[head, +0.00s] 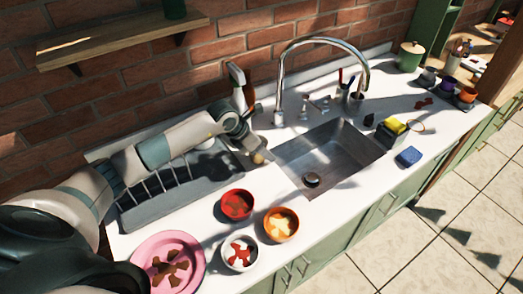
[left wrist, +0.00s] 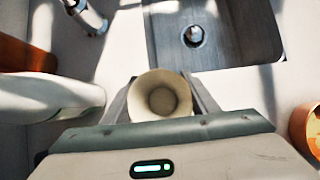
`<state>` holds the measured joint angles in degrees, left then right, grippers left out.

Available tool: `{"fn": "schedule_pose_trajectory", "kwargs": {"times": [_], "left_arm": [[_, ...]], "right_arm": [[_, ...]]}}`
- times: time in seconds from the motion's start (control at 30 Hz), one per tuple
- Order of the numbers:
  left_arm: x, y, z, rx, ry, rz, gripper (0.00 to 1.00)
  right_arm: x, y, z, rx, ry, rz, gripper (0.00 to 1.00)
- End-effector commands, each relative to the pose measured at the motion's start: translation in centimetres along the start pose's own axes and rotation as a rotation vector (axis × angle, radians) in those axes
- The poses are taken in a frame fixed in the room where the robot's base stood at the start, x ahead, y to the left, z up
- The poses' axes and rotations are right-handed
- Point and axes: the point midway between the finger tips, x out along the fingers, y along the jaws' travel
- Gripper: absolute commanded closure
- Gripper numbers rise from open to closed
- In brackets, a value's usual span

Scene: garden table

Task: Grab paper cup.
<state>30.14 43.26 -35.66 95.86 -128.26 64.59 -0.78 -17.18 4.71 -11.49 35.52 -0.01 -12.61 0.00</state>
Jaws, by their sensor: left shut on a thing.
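The paper cup (left wrist: 160,95) is cream coloured, and in the left wrist view I look into its round open mouth between the two fingers. In the head view it shows as a small pale shape (head: 259,158) at the tip of my left arm, by the sink's left edge. My left gripper (left wrist: 161,92) is shut on the cup, with a finger on either side. The cup's lower part is hidden, so I cannot tell whether it touches the counter. My right gripper is in neither view.
The steel sink (head: 330,155) with its curved tap (head: 322,40) lies to the right. A grey dish rack (head: 175,195) stands under my left arm. Red (head: 237,204), orange (head: 281,224) and white (head: 240,253) bowls and a pink plate (head: 190,245) line the front.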

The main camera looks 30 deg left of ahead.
Motion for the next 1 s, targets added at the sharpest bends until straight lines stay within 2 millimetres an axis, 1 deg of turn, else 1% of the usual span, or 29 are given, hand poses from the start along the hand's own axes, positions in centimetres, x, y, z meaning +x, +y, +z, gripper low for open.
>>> {"fn": "schedule_pose_trajectory", "kwargs": {"times": [0.17, 0.33, 0.4, 0.7, 0.8, 1.0], "left_arm": [[-1.0, 0.1, 0.8, 0.002, -0.004, 0.002, 0.67], [-3.1, 0.1, 2.1, 0.004, -0.005, 0.004, 0.67], [-3.4, -1.6, 2.7, 0.006, -0.005, -0.002, 0.67], [-5.9, -7.3, 5.4, 0.006, -0.006, 0.0, 0.67], [-6.6, -8.9, 6.2, 0.006, -0.005, -0.001, 0.67], [-7.6, -10.9, 7.2, 0.002, -0.002, 0.0, 0.67]], "right_arm": [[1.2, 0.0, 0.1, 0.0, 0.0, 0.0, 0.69], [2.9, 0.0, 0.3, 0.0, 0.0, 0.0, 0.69], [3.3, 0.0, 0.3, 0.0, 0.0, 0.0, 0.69], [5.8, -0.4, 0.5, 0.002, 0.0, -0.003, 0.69], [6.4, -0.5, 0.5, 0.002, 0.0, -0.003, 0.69], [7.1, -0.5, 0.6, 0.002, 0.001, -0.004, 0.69]]}}
